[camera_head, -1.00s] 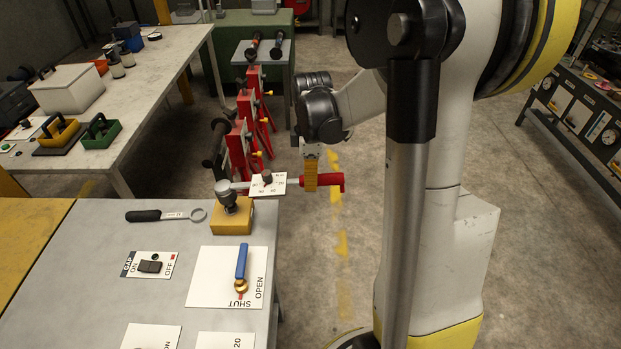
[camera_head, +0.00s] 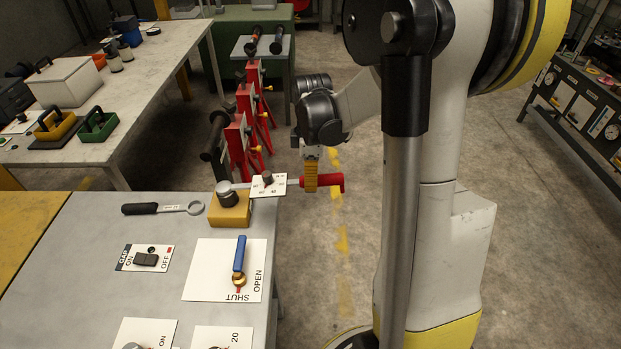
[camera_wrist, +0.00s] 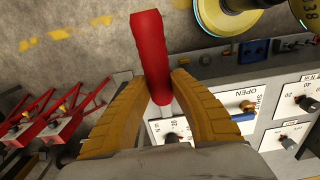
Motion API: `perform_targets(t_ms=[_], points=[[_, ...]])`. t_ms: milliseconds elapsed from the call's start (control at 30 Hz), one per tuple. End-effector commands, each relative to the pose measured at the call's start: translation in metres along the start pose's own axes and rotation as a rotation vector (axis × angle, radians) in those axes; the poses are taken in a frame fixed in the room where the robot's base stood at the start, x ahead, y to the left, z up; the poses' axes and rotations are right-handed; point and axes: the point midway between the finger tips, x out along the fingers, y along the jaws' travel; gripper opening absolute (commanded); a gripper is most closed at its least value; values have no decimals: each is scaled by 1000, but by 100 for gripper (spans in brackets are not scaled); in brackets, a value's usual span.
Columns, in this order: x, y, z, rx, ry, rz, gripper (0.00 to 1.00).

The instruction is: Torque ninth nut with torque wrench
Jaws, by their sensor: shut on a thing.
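The torque wrench has a red handle (camera_head: 325,182), a white dial card (camera_head: 268,185) and a metal head at its left end. The head sits over the dark nut fixture on a yellow block (camera_head: 229,213) at the table's far right corner. The nut itself is hidden under the head. My gripper (camera_head: 310,178) is shut on the red handle, out past the table's right edge. In the wrist view the yellow fingers (camera_wrist: 160,90) close on both sides of the red handle (camera_wrist: 152,50), and part of the dial shows below it.
A black ring spanner (camera_head: 160,208) lies left of the block. The grey table (camera_head: 90,270) also carries a valve panel with a blue lever (camera_head: 240,254) and an ON/OFF switch panel (camera_head: 145,258). Red stands (camera_head: 245,125) are on the floor behind.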

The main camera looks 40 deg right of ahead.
Motion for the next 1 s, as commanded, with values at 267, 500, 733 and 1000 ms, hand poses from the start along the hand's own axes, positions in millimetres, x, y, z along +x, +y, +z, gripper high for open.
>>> perform_targets(t_ms=[267,500,733,1000], points=[[9,0,0,0,1,0,0],[9,0,0,0,0,0,0],[8,-16,-2,64,0,1,0],[9,-44,-5,195,1,2,0]])
